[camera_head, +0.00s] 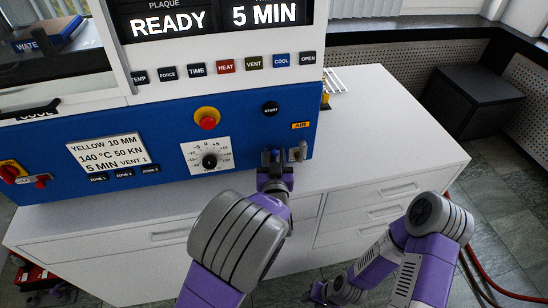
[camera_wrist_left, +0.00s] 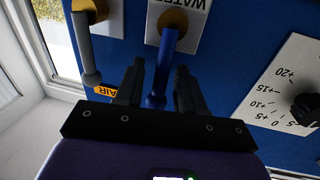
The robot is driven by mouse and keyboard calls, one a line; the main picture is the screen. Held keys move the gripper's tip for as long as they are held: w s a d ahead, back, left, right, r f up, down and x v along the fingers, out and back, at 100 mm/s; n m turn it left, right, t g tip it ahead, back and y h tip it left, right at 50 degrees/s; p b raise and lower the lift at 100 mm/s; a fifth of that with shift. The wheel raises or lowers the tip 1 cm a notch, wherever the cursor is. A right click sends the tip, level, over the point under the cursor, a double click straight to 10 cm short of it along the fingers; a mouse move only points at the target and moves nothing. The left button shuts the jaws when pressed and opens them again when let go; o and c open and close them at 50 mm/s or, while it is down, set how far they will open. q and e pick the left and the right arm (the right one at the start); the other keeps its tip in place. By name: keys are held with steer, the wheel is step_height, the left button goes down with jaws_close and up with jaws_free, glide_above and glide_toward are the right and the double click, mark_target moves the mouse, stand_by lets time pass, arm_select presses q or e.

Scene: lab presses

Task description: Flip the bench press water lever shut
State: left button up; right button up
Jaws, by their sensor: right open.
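The blue water lever (camera_wrist_left: 163,70) runs from a brass pivot below an upside-down "WATE..." label in the left wrist view. My left gripper (camera_wrist_left: 158,88) is open, with one dark finger on each side of the lever and a small gap visible beside it. In the head view my left gripper (camera_head: 275,172) is at the right end of the press's blue front panel (camera_head: 255,135), and mostly hides the lever. My right gripper (camera_head: 318,293) is open, low at the bottom of the head view, away from the press.
A grey lever (camera_wrist_left: 88,50) by the orange AIR label (camera_wrist_left: 105,92) is close beside the left gripper. A pressure dial (camera_head: 210,161) and red emergency button (camera_head: 207,120) are left of it.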

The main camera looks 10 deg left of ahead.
arm_select(q)
jaws_close()
steer(key=shift+w+a+r+g+p, duration=0.15)
steer(key=shift+r+g+p, duration=0.15)
steer(key=shift+p, duration=0.5)
steer(key=shift+w+f+g+p, duration=0.2)
steer(key=shift+g+p, duration=0.2)
steer(key=shift+p, duration=0.15)
jaws_free()
